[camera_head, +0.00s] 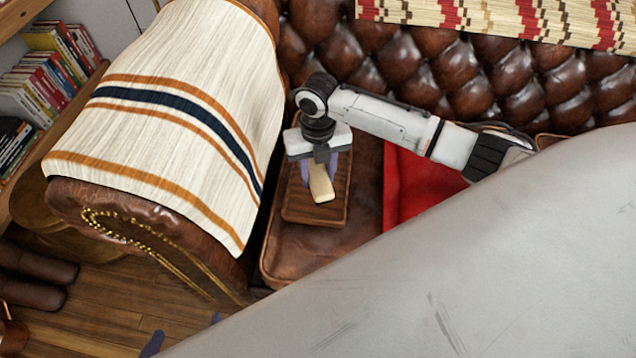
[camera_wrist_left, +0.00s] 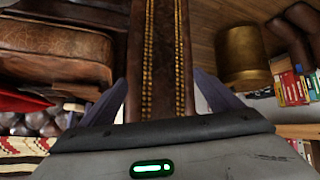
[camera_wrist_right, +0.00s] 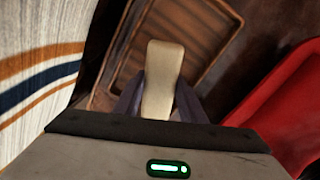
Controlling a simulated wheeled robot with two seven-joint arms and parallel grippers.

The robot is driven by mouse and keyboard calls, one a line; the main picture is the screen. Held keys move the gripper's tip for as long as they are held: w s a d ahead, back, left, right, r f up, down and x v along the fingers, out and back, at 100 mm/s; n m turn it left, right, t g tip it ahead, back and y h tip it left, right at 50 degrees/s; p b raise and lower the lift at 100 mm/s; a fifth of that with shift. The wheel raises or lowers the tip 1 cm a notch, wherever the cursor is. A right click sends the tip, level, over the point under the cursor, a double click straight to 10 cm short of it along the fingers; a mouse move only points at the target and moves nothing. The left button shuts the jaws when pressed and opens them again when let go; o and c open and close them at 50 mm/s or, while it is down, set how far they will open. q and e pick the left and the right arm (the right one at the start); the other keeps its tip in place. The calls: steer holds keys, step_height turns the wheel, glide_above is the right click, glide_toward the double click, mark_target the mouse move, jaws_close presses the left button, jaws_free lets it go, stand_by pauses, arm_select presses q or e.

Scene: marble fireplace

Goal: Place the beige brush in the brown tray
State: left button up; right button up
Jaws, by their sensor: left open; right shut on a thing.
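The beige brush (camera_head: 321,186) is held in my right gripper (camera_head: 319,172), which points down over the brown tray (camera_head: 296,212). In the right wrist view the brush (camera_wrist_right: 164,66) lies between the two fingers (camera_wrist_right: 158,103), with its pale rounded end reaching over the slatted tray (camera_wrist_right: 205,45). I cannot tell whether the brush touches the tray floor. My left gripper (camera_head: 184,333) is open and empty at the bottom of the head view, mostly hidden by my arm. In the left wrist view its fingers (camera_wrist_left: 163,92) are wide apart over the studded armrest.
The tray rests on a brown leather seat (camera_head: 285,254). A striped cream blanket (camera_head: 190,95) covers the armrest at left. A red cloth (camera_head: 410,184) lies right of the tray. The tufted backrest (camera_head: 450,72) rises behind; books (camera_head: 45,80) stand far left.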

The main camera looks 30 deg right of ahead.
mark_target(318, 182)
steer(key=shift+f+b, duration=0.45)
steer(key=shift+f, duration=1.25)
steer(key=shift+f, duration=0.15)
steer(key=o, duration=1.1)
